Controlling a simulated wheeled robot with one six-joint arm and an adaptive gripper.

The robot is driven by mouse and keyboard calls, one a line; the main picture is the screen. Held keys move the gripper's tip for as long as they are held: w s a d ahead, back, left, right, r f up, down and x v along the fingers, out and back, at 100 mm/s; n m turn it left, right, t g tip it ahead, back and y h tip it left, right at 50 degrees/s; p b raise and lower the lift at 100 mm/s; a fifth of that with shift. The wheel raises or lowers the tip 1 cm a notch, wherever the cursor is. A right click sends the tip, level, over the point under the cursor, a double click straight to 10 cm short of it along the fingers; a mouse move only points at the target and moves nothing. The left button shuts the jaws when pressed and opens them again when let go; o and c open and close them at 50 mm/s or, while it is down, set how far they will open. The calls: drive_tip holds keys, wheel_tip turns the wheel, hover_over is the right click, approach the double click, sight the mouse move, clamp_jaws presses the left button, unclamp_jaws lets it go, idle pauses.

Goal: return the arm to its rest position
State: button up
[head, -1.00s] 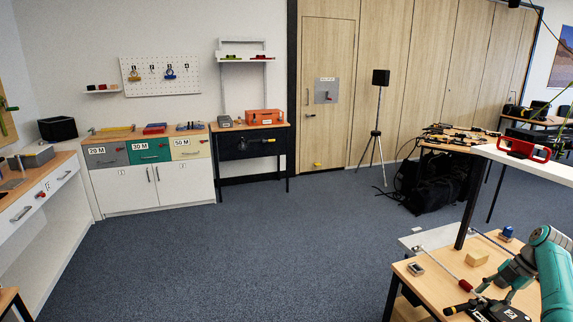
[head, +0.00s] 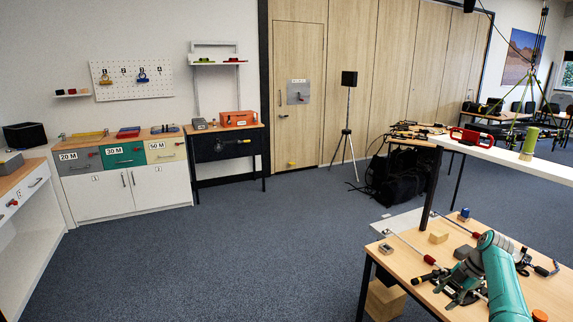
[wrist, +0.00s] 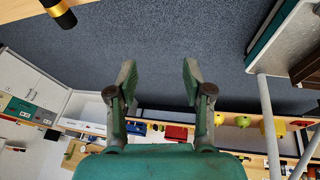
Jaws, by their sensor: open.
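My gripper (wrist: 157,78) is open in the wrist view, its two dark green fingers spread apart. Nothing shows between the fingers except blue-grey carpet beyond them. In the head view my teal arm (head: 502,283) is at the lower right, bent over the wooden table (head: 405,262). My gripper's fingers are hard to tell from the dark items around the arm in that view.
The table carries a wooden block (head: 438,237), a small blue item (head: 464,214) and red-ended rods. A white raised shelf (head: 500,155) beside it holds a red item (head: 469,137) and a green cylinder (head: 529,144). The carpet (head: 230,250) is clear at centre and left.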

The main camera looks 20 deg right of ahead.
drive_tip(key=s+a+f+m+t+h, duration=0.1)
drive_tip(key=a+f+m, duration=0.2)
drive_tip(key=a+f, duration=0.65)
drive_tip(key=s+a+f+m+t+h, duration=0.1)
drive_tip(key=a+f+m+h, duration=0.1)
drive_tip(key=a+f, duration=0.8)
drive_tip(key=s+a+f+m+t+h, duration=0.25)
drive_tip(key=s+a+f+m, duration=0.25)
drive_tip(key=s+a+f, duration=0.8)
drive_tip(key=s+a+r+m+t, duration=0.2)
drive_tip(key=s+a+r, duration=0.4)
drive_tip(key=s, duration=0.4)
drive_tip(key=s+a+r+m+t, duration=0.2)
drive_tip(key=s+a+r, duration=0.3)
drive_tip(key=s, duration=0.4)
drive_tip(key=s+a+r+m+t, duration=0.1)
drive_tip(key=s+r, duration=0.3)
drive_tip(key=r, duration=0.4)
drive_tip(key=s+a+r+m+t+y, duration=0.1)
drive_tip(key=s+a+r, duration=0.1)
drive_tip(key=s+r, duration=0.3)
drive_tip(key=s+a+r+m+t, duration=0.2)
drive_tip(key=s+r, duration=0.2)
drive_tip(key=r, duration=0.9)
drive_tip(key=shift+s+r, duration=0.2)
drive_tip(key=shift+r, duration=0.05)
